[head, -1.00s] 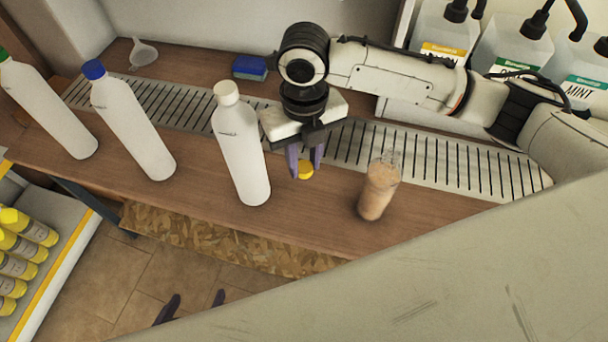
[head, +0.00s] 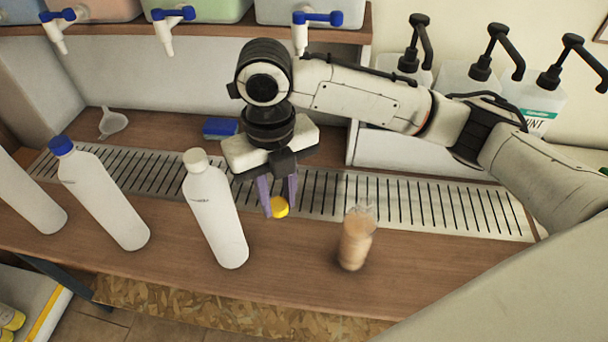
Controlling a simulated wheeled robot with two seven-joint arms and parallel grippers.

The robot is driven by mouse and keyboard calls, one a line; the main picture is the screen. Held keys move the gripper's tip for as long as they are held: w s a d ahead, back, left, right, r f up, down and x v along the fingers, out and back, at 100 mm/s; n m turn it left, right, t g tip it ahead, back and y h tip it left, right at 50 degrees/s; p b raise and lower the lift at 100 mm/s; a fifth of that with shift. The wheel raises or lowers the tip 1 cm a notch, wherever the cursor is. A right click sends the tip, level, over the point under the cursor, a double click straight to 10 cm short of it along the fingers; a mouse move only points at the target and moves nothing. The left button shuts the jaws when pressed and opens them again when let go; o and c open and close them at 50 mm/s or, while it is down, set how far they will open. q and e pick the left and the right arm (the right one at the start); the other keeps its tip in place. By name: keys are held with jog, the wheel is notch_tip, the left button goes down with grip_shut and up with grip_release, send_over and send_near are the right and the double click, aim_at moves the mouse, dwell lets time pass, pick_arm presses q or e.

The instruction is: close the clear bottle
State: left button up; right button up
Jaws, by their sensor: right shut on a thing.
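The clear bottle (head: 356,240) stands upright on the wooden counter, right of the white bottles. It holds tan liquid in its lower part. Its top is clear and no cap shows on it. My right gripper (head: 279,205) points down between the nearest white bottle and the clear bottle. Its purple fingers are shut on a yellow cap (head: 280,208), which shows at the fingertips, to the left of the clear bottle and apart from it. My left gripper is not in view.
White bottles, one with a white cap (head: 215,218) close left of my right gripper and one with a blue cap (head: 105,198), stand on the counter. A slotted drain strip (head: 410,205) runs behind. A funnel (head: 112,122), a blue sponge (head: 220,128) and pump jugs (head: 535,95) are farther back.

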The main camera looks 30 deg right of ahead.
jog(key=m, duration=0.1)
jog(key=d+m, duration=0.1)
jog(key=m, duration=0.1)
jog(key=shift+s+r, duration=0.15)
jog(key=shift+s, duration=0.05)
jog(key=s+d+r+m, duration=0.1)
jog(key=s+d+m, duration=0.1)
jog(key=m, duration=1.4)
jog(key=s+d+r+m, duration=0.1)
jog(key=s+d+m, duration=0.2)
jog(key=m, duration=1.4)
jog(key=shift+d+r+m, duration=0.3)
jog(key=shift+d+r, duration=0.1)
jog(key=shift+d, duration=0.55)
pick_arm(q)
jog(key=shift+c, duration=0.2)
